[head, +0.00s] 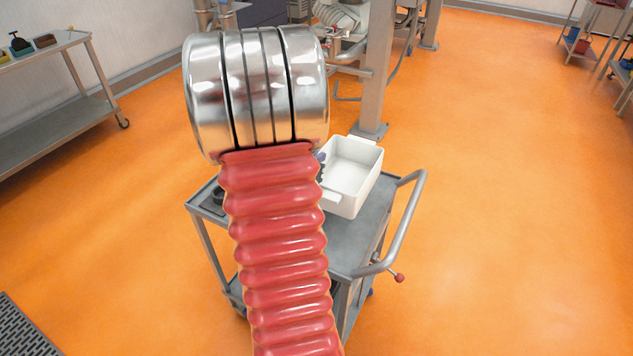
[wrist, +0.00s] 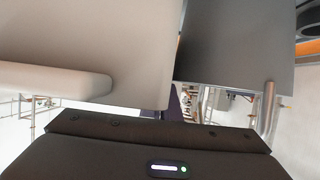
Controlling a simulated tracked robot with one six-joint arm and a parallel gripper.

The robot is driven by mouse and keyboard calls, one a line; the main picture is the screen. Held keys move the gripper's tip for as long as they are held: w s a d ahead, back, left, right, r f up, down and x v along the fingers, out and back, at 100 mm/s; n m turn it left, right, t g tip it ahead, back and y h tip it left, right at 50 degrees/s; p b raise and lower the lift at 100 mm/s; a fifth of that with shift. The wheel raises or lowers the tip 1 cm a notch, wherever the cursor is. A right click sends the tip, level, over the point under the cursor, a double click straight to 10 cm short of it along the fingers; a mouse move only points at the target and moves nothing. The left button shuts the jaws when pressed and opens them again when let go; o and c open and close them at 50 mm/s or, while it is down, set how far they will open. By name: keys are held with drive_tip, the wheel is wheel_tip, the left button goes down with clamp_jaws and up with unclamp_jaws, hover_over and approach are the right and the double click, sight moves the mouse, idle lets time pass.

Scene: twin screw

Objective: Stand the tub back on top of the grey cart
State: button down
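The white tub (head: 352,172) is upright and open at the top, over the right part of the grey cart's top (head: 352,240); I cannot tell whether its base touches the cart. It looks empty. In the wrist view the tub (wrist: 85,40) fills the upper left, very close, with a thick lip or handle low on it. My gripper (head: 321,168) is at the tub's left wall in the head view, mostly hidden behind my arm. Only a small dark and purple part shows. Whether its fingers are closed on the wall is hidden.
The cart's bent push handle (head: 405,225) with a red knob (head: 399,278) stands at its right. A dark item (head: 218,196) lies on the cart's left part. A grey post (head: 375,70) rises behind. A side table (head: 60,100) stands far left.

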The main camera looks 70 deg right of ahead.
drive_tip(key=shift+f, duration=2.5)
drive_tip(key=shift+f, duration=2)
drive_tip(key=c, duration=2.5)
unclamp_jaws()
drive_tip(key=shift+f, duration=0.1)
drive_tip(key=shift+o, duration=1)
drive_tip(key=v, duration=1.2)
